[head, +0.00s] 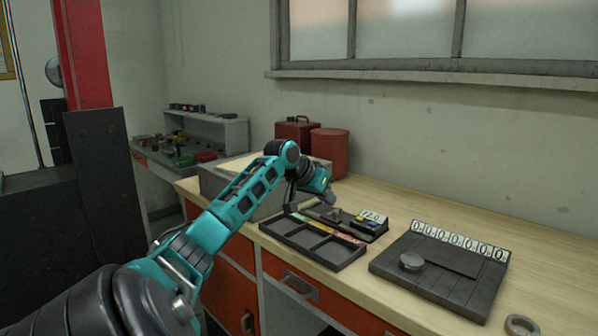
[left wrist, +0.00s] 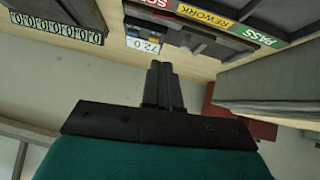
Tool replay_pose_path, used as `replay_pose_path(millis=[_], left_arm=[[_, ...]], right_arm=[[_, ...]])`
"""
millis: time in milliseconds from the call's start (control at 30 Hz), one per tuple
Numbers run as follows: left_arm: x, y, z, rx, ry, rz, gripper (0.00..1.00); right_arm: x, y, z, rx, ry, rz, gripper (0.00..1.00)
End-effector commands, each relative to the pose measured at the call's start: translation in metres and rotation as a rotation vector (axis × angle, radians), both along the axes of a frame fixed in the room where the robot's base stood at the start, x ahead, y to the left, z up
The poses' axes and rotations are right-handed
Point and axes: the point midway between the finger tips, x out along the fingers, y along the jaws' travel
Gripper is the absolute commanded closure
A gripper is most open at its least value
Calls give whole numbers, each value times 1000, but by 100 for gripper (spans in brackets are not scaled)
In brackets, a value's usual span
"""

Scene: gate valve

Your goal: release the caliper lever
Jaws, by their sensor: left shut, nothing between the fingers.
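A dark gauge fixture (head: 318,212) with a small white number display (head: 373,217) stands on the bench behind the sorting tray. A small grey part (head: 335,214) sits on it; I cannot tell whether this is the caliper lever. The display also shows upside down in the left wrist view (left wrist: 151,45), beyond my fingers. My left gripper (head: 331,201) is above and behind the fixture in the head view. In the left wrist view its dark fingers (left wrist: 160,68) are together and empty, with no visible contact. My right gripper is not in view.
A sorting tray (head: 312,247) with coloured labels lies in front of the fixture. A dark board (head: 440,268) with a row of zeros stands to the right, a metal ring (head: 521,325) near it.

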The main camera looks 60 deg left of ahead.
Motion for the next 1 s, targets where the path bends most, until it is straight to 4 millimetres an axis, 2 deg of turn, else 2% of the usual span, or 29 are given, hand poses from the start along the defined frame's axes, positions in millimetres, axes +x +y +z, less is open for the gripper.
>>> replay_pose_path(millis=[200, 533, 733, 1000], left_arm=[[-35, -5, 34, 4, 0, -1, 100], [-76, -11, 77, 2, -2, -1, 100], [-88, -12, 88, 1, 0, -2, 100], [-89, -12, 89, 0, 0, -1, 100]], right_arm=[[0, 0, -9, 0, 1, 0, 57], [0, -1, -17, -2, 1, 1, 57], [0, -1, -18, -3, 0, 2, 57], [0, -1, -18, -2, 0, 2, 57]])
